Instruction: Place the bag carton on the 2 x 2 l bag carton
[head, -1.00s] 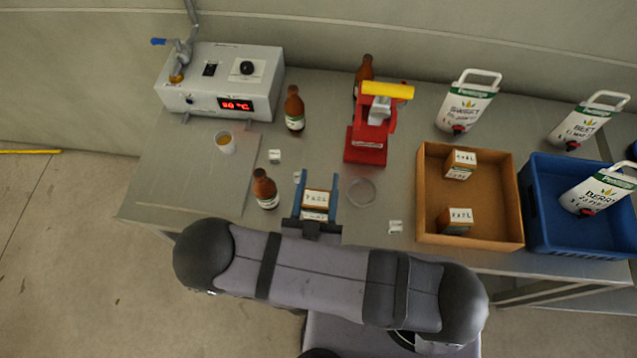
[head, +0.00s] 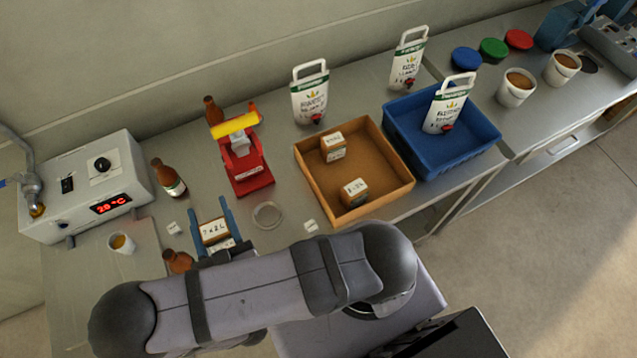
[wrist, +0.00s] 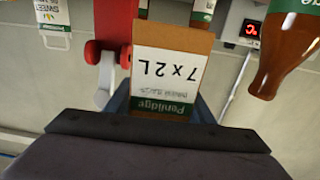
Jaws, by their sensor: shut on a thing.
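My gripper (head: 214,225) is shut on a brown bag carton (head: 216,231) with a white label reading 7 x 2L. In the wrist view the carton (wrist: 172,70) fills the middle, its label upside down in the picture. It is held over the near part of the table, in front of the red press. Two similar cartons sit apart in the cardboard tray: a far one (head: 333,147) and a near one (head: 354,192). The near one's label looks like a "x 2L" marking, but its first figure is too small to read surely; the far label is unclear.
The cardboard tray (head: 300,170) lies right of my gripper, beside the blue crate (head: 480,150). The red press (head: 248,180) and a metal ring (head: 267,215) are close by. Brown bottles (head: 168,178) stand left, and a small white piece (head: 310,226) lies before the tray.

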